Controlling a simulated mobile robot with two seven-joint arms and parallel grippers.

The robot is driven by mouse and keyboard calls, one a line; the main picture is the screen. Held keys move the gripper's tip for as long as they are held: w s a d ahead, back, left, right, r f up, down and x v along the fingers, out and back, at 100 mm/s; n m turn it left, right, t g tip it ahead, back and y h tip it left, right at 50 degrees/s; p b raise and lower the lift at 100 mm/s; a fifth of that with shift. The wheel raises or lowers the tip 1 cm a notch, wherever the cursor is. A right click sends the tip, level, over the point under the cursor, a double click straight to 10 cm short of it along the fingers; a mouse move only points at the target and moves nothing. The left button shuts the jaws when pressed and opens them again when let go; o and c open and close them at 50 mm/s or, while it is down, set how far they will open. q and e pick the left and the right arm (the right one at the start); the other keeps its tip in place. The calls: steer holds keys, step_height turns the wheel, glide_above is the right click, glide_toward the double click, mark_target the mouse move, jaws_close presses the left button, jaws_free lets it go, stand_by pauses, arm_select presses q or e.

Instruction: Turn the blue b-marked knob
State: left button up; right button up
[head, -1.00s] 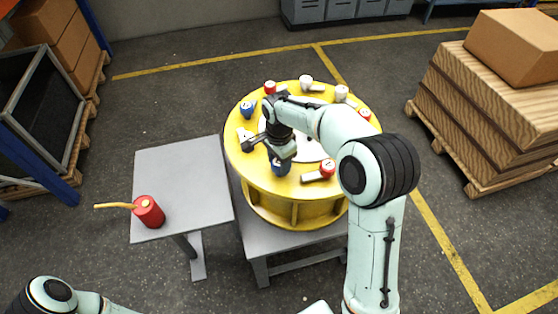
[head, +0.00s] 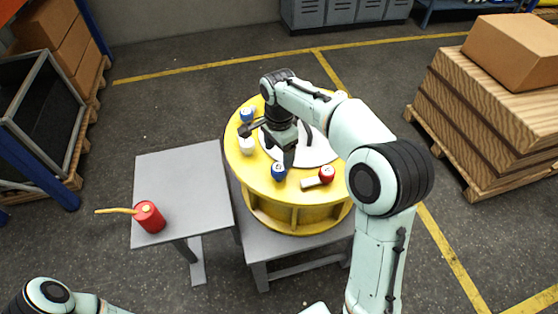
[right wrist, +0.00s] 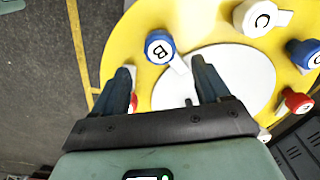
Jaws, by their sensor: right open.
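The blue knob marked B (right wrist: 160,47) sits on the yellow round drum, its white pointer aimed inward at the pale centre disc. In the head view it appears to be the blue knob (head: 278,171) at the drum's near edge. My right gripper (head: 268,146) is open and empty above the drum, just behind this knob. In the right wrist view the knob lies just ahead of the gap between the open fingertips (right wrist: 162,67), apart from both fingers. My left gripper is out of view; only part of that arm shows at lower left.
Near it on the drum (head: 285,192) are a white C knob (right wrist: 262,17), another blue knob (head: 247,113) and a red knob (head: 326,174). A red canister (head: 149,217) stands on the grey side table (head: 185,170). Boxes on a pallet stand at right.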

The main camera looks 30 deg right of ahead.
mark_target(279, 167)
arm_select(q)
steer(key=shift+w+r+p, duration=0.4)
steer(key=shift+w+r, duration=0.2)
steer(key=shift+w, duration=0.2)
arm_select(e)
step_height(279, 167, up, 6)
